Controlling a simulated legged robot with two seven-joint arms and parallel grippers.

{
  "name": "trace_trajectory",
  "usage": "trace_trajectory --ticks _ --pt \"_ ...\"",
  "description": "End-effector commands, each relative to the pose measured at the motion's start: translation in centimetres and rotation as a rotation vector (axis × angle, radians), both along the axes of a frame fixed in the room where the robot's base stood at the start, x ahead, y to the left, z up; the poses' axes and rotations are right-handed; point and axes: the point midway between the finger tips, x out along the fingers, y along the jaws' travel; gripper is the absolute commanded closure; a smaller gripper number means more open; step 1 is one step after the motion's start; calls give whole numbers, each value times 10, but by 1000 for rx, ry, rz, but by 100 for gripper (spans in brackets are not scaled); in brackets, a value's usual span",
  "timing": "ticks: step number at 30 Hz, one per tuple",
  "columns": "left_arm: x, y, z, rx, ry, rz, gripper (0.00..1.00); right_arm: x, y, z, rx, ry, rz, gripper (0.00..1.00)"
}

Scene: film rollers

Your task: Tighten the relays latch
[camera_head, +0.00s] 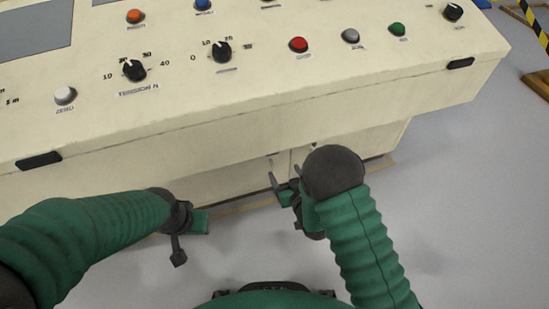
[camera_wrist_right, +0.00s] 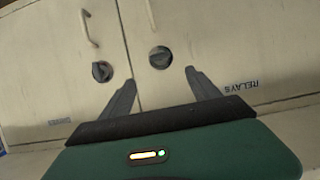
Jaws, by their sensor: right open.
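The relays latch (camera_wrist_right: 160,57) is a dark round knob on the cream cabinet door that carries the RELAYS label (camera_wrist_right: 241,87). My right gripper (camera_wrist_right: 160,75) is open, with its two dark fingers spread toward the doors. The relays latch shows between and just beyond the fingertips, and I cannot tell how far off it is. In the head view my right gripper (camera_head: 284,178) is low before the cabinet front, partly hidden by my own forearm. My left gripper (camera_head: 178,250) hangs left of it over the floor; its finger opening is not clear.
A second dark latch (camera_wrist_right: 102,71) sits on the neighbouring door, left of the seam. Each door has a thin handle (camera_wrist_right: 90,28). Above is the cream console (camera_head: 270,90) with knobs and coloured buttons, its front edge overhanging the doors. Grey floor (camera_head: 450,200) is clear at right.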

Motion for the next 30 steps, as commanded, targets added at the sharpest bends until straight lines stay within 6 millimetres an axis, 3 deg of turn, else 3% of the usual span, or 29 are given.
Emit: trace_trajectory --ticks 1,9,15,26,30 --pt "0 0 -13 0 1 0 100 12 5 -11 1 -4 1 29" --pt "0 0 -46 0 1 0 100 74 24 -39 0 -2 1 29" --pt "0 0 -60 0 1 0 100 104 34 -49 0 0 0 29" --pt "0 0 -61 0 1 0 100 111 36 -49 -1 2 -1 30" --pt "0 0 -61 0 1 0 100 111 36 -49 -1 2 -1 49"
